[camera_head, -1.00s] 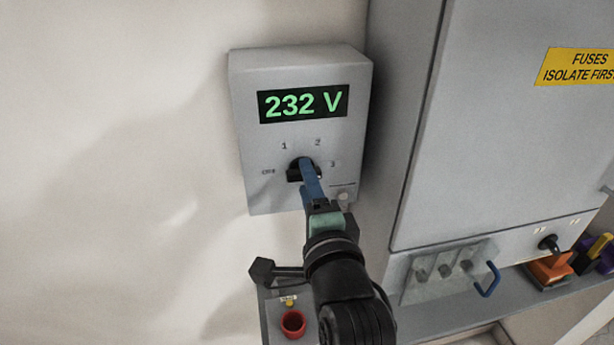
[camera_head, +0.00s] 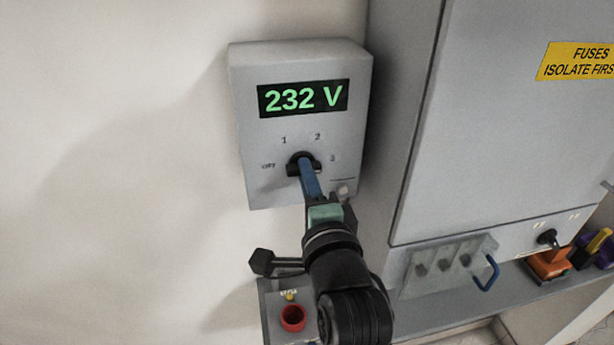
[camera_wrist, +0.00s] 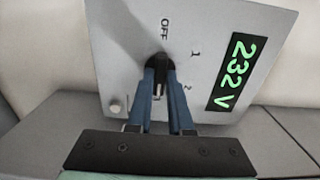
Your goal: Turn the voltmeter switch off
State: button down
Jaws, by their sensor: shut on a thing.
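The voltmeter (camera_head: 345,150) is a grey box on the wall with a green display (camera_head: 303,98) reading 232 V. Below the display is a black rotary switch (camera_head: 293,167), with marks OFF, 1, 2 and 3 around it. My gripper (camera_head: 305,168), with blue fingers, reaches the switch from below and is shut on its knob. In the wrist view the fingers (camera_wrist: 161,80) sit on both sides of the black knob (camera_wrist: 154,63), and the OFF mark (camera_wrist: 165,29) shows beyond it. The fingers hide part of the knob, so its exact pointing is hard to tell.
A grey cabinet (camera_head: 500,130) with a yellow fuse label (camera_head: 577,62) stands close on the right. Below are a box with a red button (camera_head: 292,318), a panel with a blue hook (camera_head: 488,276), and orange and purple items on a shelf. The wall at left is clear.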

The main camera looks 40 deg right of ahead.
jog(key=shift+n+b, duration=2.6)
jog(key=shift+n, duration=15.3)
jog(key=c, duration=0.8)
grip_release()
